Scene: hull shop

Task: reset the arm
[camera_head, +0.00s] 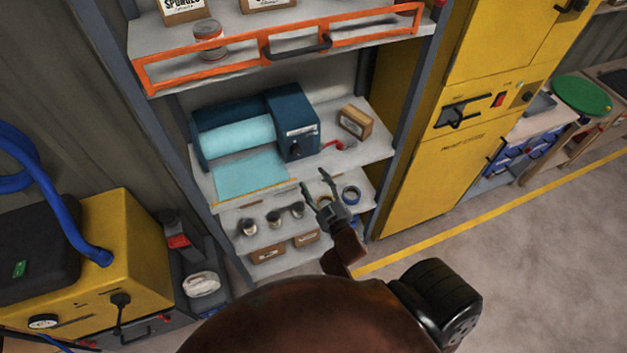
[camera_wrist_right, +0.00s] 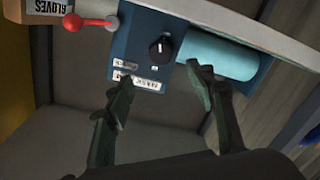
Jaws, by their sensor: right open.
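My right gripper (camera_head: 318,190) reaches toward the shelf rack, in front of the shelf that holds a dark blue dispenser box with a light blue roll. It is open, with nothing between its fingers. In the right wrist view, the two fingers of the right gripper (camera_wrist_right: 165,85) stand apart, with the dispenser (camera_wrist_right: 145,50) beyond them. The dispenser (camera_head: 293,125) also shows in the head view, above and left of the fingertips. My left gripper is in neither view.
An orange-framed shelf front (camera_head: 280,48) crosses the rack above. Small jars (camera_head: 273,220) stand on the shelf below. A yellow cabinet (camera_head: 440,140) is at right, a yellow machine (camera_head: 110,260) at left. A red-knobbed lever (camera_wrist_right: 90,22) sticks out beside the dispenser. Open floor (camera_head: 540,270) lies at right.

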